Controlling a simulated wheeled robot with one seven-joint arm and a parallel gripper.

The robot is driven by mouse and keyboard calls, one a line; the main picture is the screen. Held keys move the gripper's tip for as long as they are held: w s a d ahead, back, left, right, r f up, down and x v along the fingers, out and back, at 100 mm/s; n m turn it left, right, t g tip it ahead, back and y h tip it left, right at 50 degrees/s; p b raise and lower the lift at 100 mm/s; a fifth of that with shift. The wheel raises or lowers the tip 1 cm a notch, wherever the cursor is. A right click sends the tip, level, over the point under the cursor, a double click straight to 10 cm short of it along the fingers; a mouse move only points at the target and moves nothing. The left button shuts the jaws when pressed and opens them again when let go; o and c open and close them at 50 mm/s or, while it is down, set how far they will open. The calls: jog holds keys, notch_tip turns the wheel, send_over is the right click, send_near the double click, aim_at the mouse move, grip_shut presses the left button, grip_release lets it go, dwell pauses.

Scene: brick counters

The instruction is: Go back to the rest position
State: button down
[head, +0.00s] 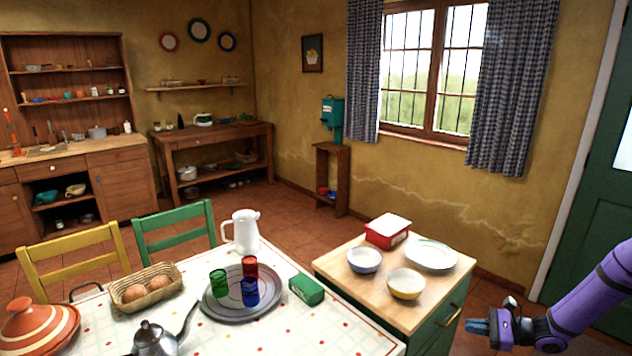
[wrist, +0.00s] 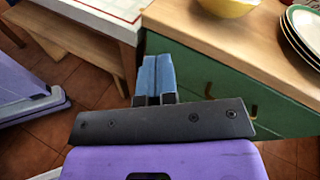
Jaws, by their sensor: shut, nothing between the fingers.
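My gripper (head: 478,326) is at the lower right of the head view, at the end of my purple arm. It is beside the green cabinet (head: 438,329), to the right of it and apart from it in that view. In the wrist view the blue fingers of my gripper (wrist: 156,72) are together with nothing between them. They point toward the gap between the white table and the green cabinet front (wrist: 215,75).
The cabinet's wooden top holds a blue bowl (head: 364,260), a yellow bowl (head: 405,284), plates (head: 431,254) and a red box (head: 388,232). The table (head: 330,329) stands left of it, with a white pitcher (head: 243,232) and cups. Tiled floor shows around my gripper.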

jog(key=s+a+r+n+g+h, duration=0.2)
jog(key=s+a+r+n, duration=0.15)
jog(key=r, duration=0.65)
jog(key=s+a+r+n+g+h, duration=0.3)
jog(key=r+n, duration=0.2)
jog(key=r, duration=0.6)
jog(key=s+a+r+n+g+h, duration=0.2)
jog(key=s+a+r+n, duration=0.15)
jog(key=r, duration=0.65)
jog(key=s+a+r+n+t+h, duration=0.1)
jog(key=s+r+n+t+h, duration=0.2)
jog(key=s+r, duration=0.5)
jog(key=s+a+r+n+t+h, duration=0.2)
jog(key=s+r+n+h, duration=0.2)
jog(key=s, duration=0.9)
notch_tip(320, 180, up, 4)
jog(key=shift+s+f+t, duration=0.15)
jog(key=shift+s+t, duration=0.25)
